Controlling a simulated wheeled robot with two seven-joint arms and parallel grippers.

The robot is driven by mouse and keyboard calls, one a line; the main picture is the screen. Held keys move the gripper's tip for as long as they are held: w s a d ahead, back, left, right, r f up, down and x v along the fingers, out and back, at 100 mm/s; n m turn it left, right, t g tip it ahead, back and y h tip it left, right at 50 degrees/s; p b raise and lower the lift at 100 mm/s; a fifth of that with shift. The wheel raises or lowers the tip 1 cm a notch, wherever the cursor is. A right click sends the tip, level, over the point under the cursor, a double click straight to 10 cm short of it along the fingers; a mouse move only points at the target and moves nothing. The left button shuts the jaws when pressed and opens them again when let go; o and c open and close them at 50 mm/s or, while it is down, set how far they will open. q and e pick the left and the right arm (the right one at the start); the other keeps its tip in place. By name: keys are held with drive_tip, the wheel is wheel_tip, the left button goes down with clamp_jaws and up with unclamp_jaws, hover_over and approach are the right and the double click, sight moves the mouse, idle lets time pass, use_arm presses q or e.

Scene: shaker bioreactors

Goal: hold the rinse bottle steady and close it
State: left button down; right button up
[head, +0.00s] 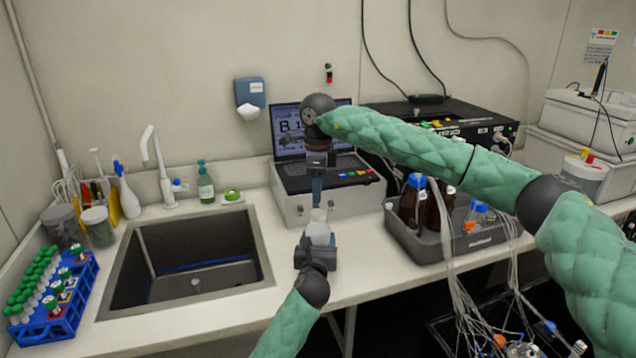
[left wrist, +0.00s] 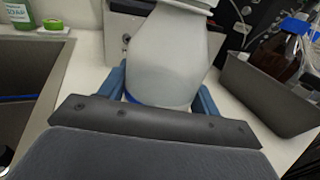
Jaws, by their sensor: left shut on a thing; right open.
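The rinse bottle (head: 318,230) is a translucent white bottle, upright near the counter's front edge between the sink and the grey tray. My left gripper (head: 316,250) is shut around its lower body; the left wrist view shows the bottle (left wrist: 172,60) between the blue fingers (left wrist: 160,95). My right gripper (head: 317,202) points down directly over the bottle's top, its jaws open. Whether its fingertips touch the top is hard to tell. A white collar or cap edge (left wrist: 192,5) shows at the bottle's neck, cut off by the frame; whether a cap is seated is unclear.
The sink (head: 185,265) lies to the left. A laptop (head: 290,130) sits on a white case (head: 335,207) behind the bottle. A grey tray (head: 445,250) with brown bottles stands to the right. A blue tube rack (head: 85,290) is far left. Some counter beside the bottle is free.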

sight(318, 212)
drive_tip(key=shift+f, duration=3.45)
drive_tip(key=c, duration=1)
drive_tip(key=o, duration=1.2)
wheel_tip(318, 212, up, 12)
